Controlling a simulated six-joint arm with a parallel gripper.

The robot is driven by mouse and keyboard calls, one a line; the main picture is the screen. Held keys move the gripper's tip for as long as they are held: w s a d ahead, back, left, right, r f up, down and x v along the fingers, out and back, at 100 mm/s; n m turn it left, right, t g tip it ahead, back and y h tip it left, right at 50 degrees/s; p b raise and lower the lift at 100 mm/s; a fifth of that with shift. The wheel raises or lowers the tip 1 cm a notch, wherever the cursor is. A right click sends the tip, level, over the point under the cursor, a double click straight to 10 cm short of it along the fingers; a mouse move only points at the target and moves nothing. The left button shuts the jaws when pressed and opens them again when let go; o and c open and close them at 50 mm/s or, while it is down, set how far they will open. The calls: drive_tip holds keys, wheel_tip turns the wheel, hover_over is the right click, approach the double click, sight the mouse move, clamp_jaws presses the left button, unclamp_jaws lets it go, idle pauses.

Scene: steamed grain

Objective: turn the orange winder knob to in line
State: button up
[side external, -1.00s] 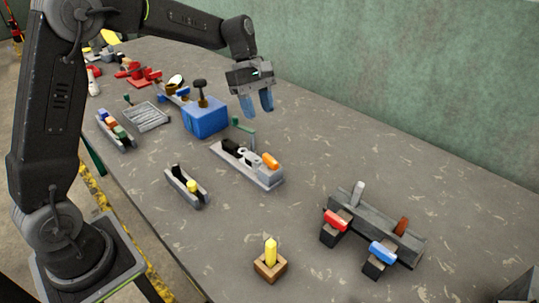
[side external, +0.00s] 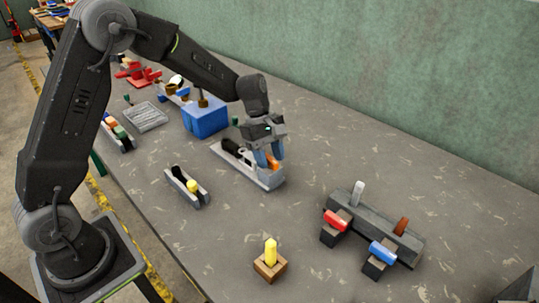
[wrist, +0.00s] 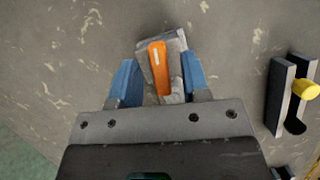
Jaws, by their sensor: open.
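The orange winder knob (wrist: 158,68) is an elongated bar with a pale stripe. It sits at the near end of a grey base (side external: 236,160) that also carries a black part and a pale part. In the side external view my gripper's fingers partly hide the knob (side external: 272,163). My gripper (side external: 268,157) is open, pointing down at the knob. In the wrist view its blue fingers (wrist: 156,82) stand on either side of the knob, with gaps on both sides. The knob looks slightly tilted relative to the fingers there.
A blue box (side external: 205,119) stands behind the winder. A grey holder with a yellow piece (side external: 192,187) lies to the left. A wooden block with a yellow peg (side external: 270,254) and a grey unit with red and blue handles (side external: 372,222) stand nearer. Table between them is clear.

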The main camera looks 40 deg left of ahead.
clamp_jaws()
idle(0.5)
drive_tip(key=m+g, duration=0.1)
drive_tip(key=m, duration=0.3)
drive_tip(key=shift+w+y, duration=0.1)
drive_tip(key=shift+y, duration=0.3)
drive_tip(key=m, duration=0.2)
drive_tip(key=m+g+y, duration=0.1)
drive_tip(key=m, duration=0.1)
drive_tip(key=shift+m+g, duration=0.3)
drive_tip(key=m, duration=0.2)
drive_tip(key=m+y, duration=0.1)
drive_tip(key=m, duration=0.1)
drive_tip(key=shift+d+g+y, duration=0.1)
drive_tip(key=shift+g+y, duration=0.2)
drive_tip(key=shift+g, duration=0.1)
drive_tip(key=shift+m+y, duration=0.6)
drive_tip(key=shift+m, duration=1)
